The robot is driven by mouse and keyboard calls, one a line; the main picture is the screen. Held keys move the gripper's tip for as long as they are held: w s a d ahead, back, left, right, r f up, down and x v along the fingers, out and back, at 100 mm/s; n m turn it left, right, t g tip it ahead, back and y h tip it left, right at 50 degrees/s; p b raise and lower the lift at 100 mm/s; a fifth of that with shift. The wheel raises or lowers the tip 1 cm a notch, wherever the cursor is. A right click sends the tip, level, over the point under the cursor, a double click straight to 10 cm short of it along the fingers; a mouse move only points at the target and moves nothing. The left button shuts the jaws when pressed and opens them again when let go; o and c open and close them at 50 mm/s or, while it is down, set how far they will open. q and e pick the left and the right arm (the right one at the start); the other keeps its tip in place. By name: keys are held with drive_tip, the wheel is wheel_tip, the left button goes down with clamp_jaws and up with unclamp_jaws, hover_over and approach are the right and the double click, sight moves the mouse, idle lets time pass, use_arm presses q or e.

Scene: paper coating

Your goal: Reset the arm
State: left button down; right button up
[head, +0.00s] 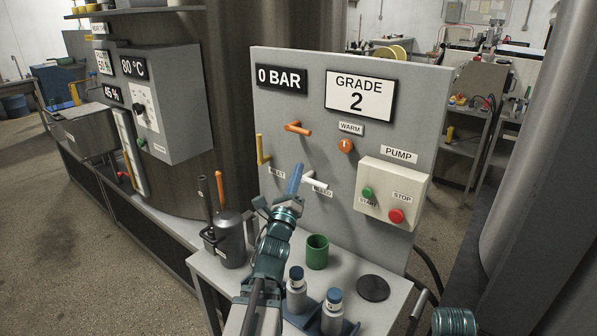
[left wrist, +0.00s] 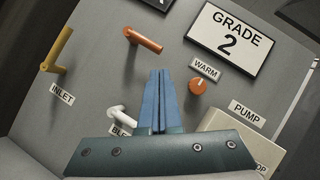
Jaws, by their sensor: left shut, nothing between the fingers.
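My left gripper (head: 295,180) is in front of the grey panel (head: 300,110), its blue fingers together and empty. In the left wrist view the shut fingers (left wrist: 160,75) point up at the panel, between the orange lever (left wrist: 144,41) and the WARM knob (left wrist: 198,86). They overlap the panel near the white BLEED lever (head: 315,181), and contact cannot be told. The lever also shows in the left wrist view (left wrist: 121,116), its label partly hidden. The yellow INLET lever (head: 262,151) is to the left. Only a teal part of my right arm shows at the bottom right; its gripper is out of view.
The pump box (head: 392,190) with green and red buttons is right of my gripper. A green cup (head: 317,251), two blue-capped bottles (head: 296,291) and a black disc (head: 373,288) stand on the bench below. A grey canister (head: 231,240) is at left.

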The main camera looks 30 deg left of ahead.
idle(0.5)
use_arm(q)
drive_tip(key=w+d+f+n+g+h+p, duration=0.1)
drive_tip(key=w+d+f+n+g+p, duration=0.1)
drive_tip(key=w+d+f+n+g, duration=0.45)
drive_tip(key=s+d+f+n+g+h+p, duration=0.1)
drive_tip(key=s+d+f+n+g+h, duration=0.2)
drive_tip(key=d+f, duration=0.45)
drive_tip(key=s+d+f+n+g+h+p, duration=0.1)
drive_tip(key=s+d+f+n+g, duration=0.3)
drive_tip(key=d+f, duration=0.35)
drive_tip(key=s+d+f+n+g+p, duration=0.1)
drive_tip(key=s+d+f+n+g, duration=0.1)
drive_tip(key=s+d, duration=0.4)
drive_tip(key=s+d+f+n+g+p, duration=0.1)
drive_tip(key=s+d+n+g, duration=0.4)
drive_tip(key=s, duration=0.7)
drive_tip(key=shift+d+f+g, duration=0.55)
drive_tip(key=shift+d+g, duration=0.4)
drive_tip(key=shift+g, duration=0.2)
drive_tip(key=shift+a+n, duration=0.1)
drive_tip(key=shift+n, duration=0.15)
